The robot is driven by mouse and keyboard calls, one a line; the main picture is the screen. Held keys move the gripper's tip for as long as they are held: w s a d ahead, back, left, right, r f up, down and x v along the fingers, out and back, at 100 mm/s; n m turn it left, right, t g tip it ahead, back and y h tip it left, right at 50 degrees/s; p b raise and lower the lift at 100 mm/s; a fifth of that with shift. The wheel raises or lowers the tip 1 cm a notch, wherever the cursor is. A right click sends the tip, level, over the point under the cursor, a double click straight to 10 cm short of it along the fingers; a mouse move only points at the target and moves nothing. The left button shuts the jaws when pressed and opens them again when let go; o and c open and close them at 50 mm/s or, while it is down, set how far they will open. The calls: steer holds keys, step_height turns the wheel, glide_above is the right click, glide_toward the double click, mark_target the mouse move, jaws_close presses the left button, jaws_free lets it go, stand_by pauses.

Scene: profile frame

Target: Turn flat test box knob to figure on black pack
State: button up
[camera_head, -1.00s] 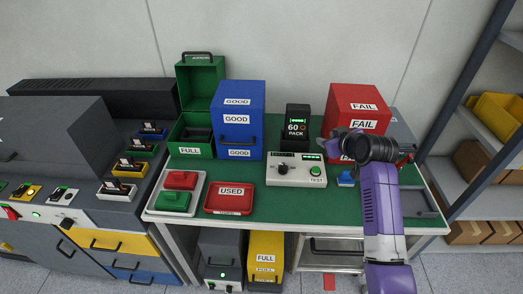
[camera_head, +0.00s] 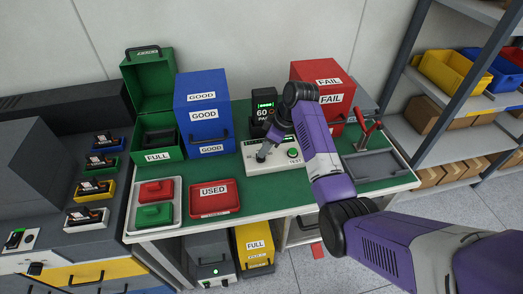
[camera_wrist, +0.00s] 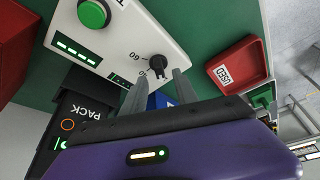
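The flat white test box (camera_head: 284,164) lies on the green bench, with a green button at its right end. Its black knob (camera_wrist: 157,62) shows in the wrist view, with a printed 60 beside it; I cannot tell exactly where its pointer sits. In the head view my gripper (camera_head: 263,153) partly covers the knob.
The blue GOOD box (camera_head: 203,112) stands left of the pack and the red FAIL box (camera_head: 322,75) right. The red USED tray (camera_head: 214,204) lies left of the test box. A red-handled device (camera_head: 368,137) stands right. Bench front between is clear.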

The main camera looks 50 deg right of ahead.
steer(key=shift+x, duration=1.6)
jaws_close()
